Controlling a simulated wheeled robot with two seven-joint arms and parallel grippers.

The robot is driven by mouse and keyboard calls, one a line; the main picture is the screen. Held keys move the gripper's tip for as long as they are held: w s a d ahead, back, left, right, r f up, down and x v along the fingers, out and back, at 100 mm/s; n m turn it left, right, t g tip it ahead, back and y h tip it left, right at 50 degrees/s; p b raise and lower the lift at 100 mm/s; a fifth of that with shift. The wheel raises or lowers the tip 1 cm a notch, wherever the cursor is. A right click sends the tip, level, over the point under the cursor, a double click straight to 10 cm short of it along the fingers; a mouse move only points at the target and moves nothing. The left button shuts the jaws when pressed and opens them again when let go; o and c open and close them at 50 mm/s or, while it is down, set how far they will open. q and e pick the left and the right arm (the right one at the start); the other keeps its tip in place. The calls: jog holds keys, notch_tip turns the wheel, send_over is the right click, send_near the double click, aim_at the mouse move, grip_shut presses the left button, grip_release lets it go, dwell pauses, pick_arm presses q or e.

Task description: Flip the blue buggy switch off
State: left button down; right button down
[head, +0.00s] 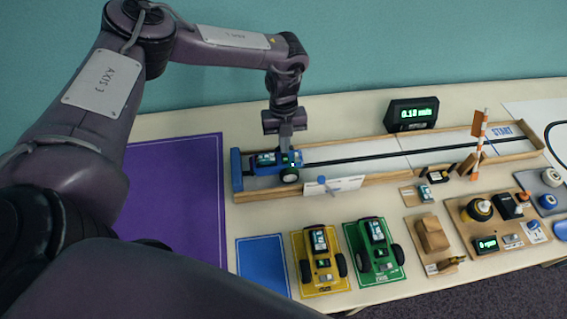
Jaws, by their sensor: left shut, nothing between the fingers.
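The blue buggy (268,170) stands on the left end of the wooden track (350,163). My left gripper (288,146) reaches down from above, its closed fingertips at or just above the top of the buggy's right part. I cannot tell whether they touch it. The fingers hide part of the buggy's top, and I cannot make out its switch or which way it is set. My right gripper is not in view.
A yellow buggy (320,262) and a green buggy (374,247) stand in front of the track. A blue mat (262,265) beside them is bare. A display box (411,114) stands behind the track. An orange-striped post (478,145) stands by the track's right part.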

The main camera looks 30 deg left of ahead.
pick_arm(q)
jog(key=shift+f+b, duration=0.5)
jog(key=shift+f, duration=0.35)
dwell(0.3)
jog(key=shift+r, duration=0.15)
notch_tip(320, 180, up, 7)
jog(key=p, duration=0.6)
jog(key=shift+p, duration=0.35)
